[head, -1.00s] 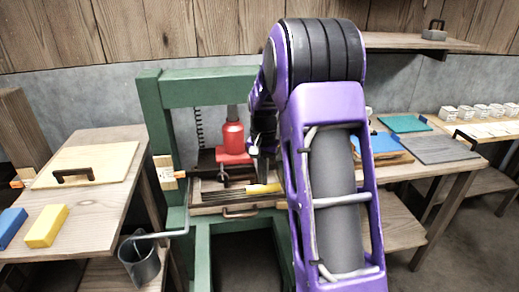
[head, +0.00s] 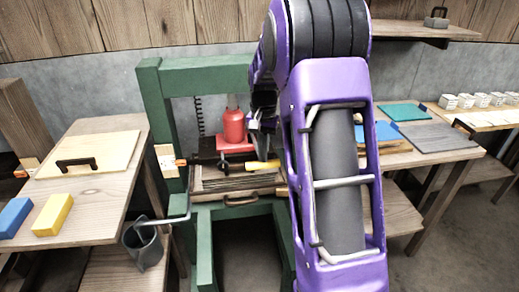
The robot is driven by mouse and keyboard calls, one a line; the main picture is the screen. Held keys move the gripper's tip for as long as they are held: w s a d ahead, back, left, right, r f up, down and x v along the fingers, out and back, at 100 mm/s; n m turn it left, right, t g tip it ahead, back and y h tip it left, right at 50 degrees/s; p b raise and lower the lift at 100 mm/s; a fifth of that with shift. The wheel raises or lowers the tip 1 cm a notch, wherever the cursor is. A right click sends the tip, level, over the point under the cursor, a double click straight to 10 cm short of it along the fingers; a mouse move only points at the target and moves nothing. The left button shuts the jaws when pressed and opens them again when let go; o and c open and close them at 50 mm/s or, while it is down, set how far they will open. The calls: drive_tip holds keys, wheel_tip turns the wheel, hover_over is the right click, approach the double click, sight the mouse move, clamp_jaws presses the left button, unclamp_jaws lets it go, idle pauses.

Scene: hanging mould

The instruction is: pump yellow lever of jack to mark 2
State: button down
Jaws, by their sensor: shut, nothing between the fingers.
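The red jack (head: 233,127) stands inside the green press frame (head: 150,85), above a slatted tray. Its yellow lever (head: 262,165) sticks out low in front of it, near level, its right end close to my purple arm. My gripper (head: 262,150) is a dark shape pointing down just above the lever. It is shut and empty; the fingertips are small and partly hidden by my arm, so I cannot tell if they touch the lever. A pale plate (head: 166,160) with an orange pointer (head: 181,162) is on the left post; its marks are too small to read.
A left table holds a board with a black handle (head: 76,163), a blue block (head: 12,217) and a yellow block (head: 52,214).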

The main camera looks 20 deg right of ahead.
wheel_tip(320, 180, down, 7)
drive_tip(key=b, duration=0.4)
wheel_tip(320, 180, up, 9)
drive_tip(key=p, duration=0.5)
drive_tip(key=shift+f+p, duration=0.1)
drive_tip(key=shift+p, duration=0.3)
wheel_tip(320, 180, up, 6)
idle(0.4)
